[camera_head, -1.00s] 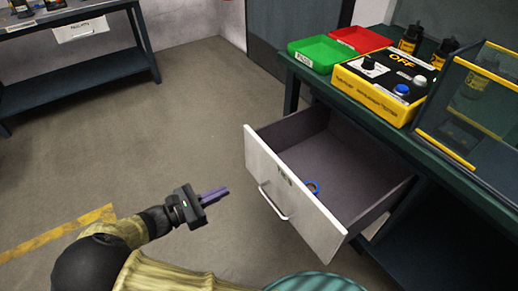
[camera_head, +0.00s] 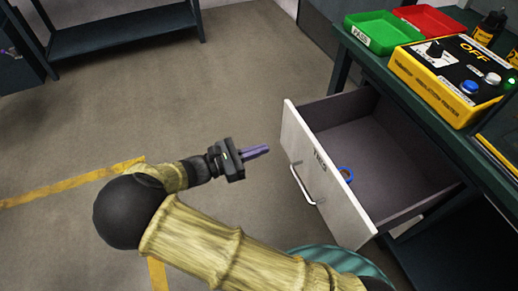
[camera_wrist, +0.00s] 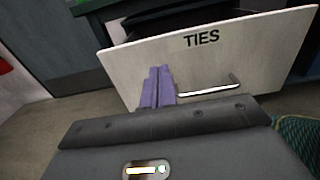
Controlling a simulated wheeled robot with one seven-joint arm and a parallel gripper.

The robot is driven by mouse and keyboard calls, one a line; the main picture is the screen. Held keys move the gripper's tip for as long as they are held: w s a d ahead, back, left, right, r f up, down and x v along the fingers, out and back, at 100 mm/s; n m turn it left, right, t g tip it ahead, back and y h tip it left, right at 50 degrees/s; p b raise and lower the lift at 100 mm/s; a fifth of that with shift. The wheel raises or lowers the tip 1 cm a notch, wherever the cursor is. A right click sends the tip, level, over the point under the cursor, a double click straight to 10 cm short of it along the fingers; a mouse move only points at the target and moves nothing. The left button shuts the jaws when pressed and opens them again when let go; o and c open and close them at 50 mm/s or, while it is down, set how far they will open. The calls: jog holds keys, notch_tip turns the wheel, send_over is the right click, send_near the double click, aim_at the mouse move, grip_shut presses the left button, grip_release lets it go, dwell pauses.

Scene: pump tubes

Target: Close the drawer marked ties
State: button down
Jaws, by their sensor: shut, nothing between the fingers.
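The drawer marked TIES (camera_head: 325,180) is pulled out from under the green workbench, with a pale front and a metal bar handle (camera_head: 303,186).
On the workbench (camera_head: 420,92) are a green tray (camera_head: 375,45), a red tray (camera_head: 425,20) and a yellow-edged tester box (camera_head: 440,90). Another dark bench (camera_head: 120,38) stands at the back left. The floor left of the drawer is clear, with yellow tape (camera_head: 70,183).

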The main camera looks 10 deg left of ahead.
aim_at(305, 134)
jog(key=b+x, duration=0.3)
jog(key=x, duration=0.7)
jog(key=shift+w+d+f, duration=0.1)
jog(key=shift+f, duration=0.05)
jog(key=shift+w+d+b, duration=0.3)
jog(key=shift+d+b, duration=0.1)
jog(key=shift+d, duration=0.1)
jog(key=shift+w, duration=0.2)
